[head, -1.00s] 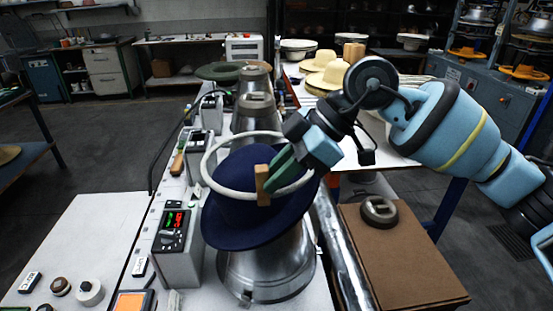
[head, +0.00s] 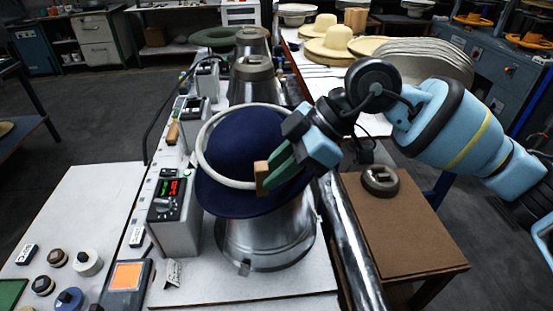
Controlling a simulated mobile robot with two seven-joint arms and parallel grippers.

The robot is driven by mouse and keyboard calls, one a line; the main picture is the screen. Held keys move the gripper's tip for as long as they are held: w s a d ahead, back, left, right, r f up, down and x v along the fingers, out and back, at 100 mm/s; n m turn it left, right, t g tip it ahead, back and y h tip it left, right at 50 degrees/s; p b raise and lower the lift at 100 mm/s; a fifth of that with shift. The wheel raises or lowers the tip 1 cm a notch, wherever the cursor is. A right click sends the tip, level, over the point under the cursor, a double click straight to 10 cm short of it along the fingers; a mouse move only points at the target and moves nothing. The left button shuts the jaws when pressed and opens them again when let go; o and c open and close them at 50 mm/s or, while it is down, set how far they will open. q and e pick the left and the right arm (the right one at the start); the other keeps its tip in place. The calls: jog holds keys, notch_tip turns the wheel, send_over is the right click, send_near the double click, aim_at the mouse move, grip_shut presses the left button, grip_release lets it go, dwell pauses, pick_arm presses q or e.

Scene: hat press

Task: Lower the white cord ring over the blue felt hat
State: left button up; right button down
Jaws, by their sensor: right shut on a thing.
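The blue felt hat (head: 245,138) sits on a metal press block (head: 265,240), its crown up and its brim spread below. The white cord ring (head: 203,157) shows around the crown's outline, its near left side in front of the crown and its far side near the crown's top. I cannot tell how far down the ring is, or whether it touches the felt. My right gripper (head: 268,175) is shut on the ring at its near right side, by a small wooden piece, in front of the hat. It hides the ring's right part. My left gripper is not in view.
A control box (head: 178,205) with a lit display stands close to the hat's left. More metal blocks (head: 254,80) stand behind it. A brown box-like table (head: 400,225) is at the right, and straw hats (head: 335,42) lie on the back table. The white bench front left holds several knobs.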

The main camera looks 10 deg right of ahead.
aim_at(282, 191)
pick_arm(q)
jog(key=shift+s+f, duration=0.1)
pick_arm(e)
notch_tip(282, 191, down, 2)
jog(key=shift+d+f, duration=0.1)
jog(key=shift+d, duration=0.05)
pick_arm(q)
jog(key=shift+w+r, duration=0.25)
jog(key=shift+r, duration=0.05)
pick_arm(e)
jog(key=shift+d+f, duration=0.25)
jog(key=shift+f, duration=0.9)
jog(key=shift+w+p, duration=0.25)
jog(key=shift+p, duration=0.05)
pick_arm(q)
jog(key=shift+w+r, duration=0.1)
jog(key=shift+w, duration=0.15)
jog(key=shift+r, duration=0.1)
pick_arm(e)
jog(key=shift+s+f, duration=0.1)
